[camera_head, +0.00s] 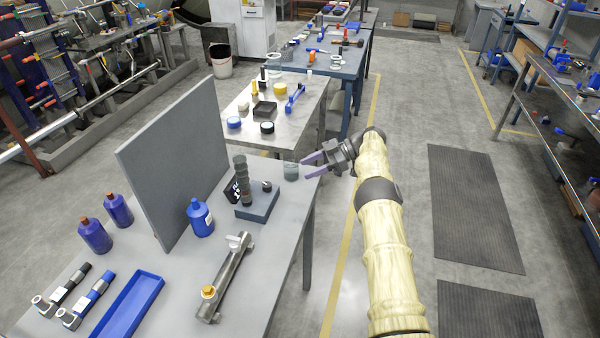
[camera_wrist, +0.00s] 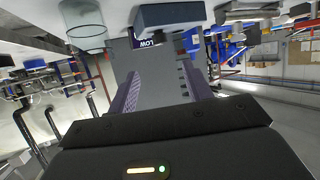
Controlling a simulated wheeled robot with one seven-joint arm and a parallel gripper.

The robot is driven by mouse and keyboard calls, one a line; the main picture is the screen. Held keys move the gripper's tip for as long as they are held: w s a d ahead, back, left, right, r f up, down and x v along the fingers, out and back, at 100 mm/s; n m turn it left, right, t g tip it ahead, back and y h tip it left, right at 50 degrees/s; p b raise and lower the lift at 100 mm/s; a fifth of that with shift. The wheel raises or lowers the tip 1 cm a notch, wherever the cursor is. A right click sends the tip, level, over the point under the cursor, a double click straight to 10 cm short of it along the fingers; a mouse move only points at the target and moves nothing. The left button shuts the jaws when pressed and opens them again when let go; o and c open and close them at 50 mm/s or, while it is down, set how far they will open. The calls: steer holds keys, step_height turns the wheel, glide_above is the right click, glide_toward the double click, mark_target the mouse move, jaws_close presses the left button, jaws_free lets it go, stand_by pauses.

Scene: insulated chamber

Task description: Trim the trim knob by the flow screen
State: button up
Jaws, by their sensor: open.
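A blue-grey box (camera_head: 258,206) stands on the near grey table, with a small dark round knob (camera_head: 266,186) on top. A tall dark ribbed column (camera_head: 243,180) rises at its back left. A small black screen (camera_head: 232,190) with white lettering stands beside the box, partly hidden by the column.
A clear glass jar (camera_head: 291,172) stands between the box and my gripper, near the table's right edge. A grey upright panel (camera_head: 180,165) stands behind the box. A blue bottle (camera_head: 200,218) and a metal cylinder (camera_head: 226,278) are nearer. Floor right of the table is open.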

steer(key=shift+v, duration=1.1)
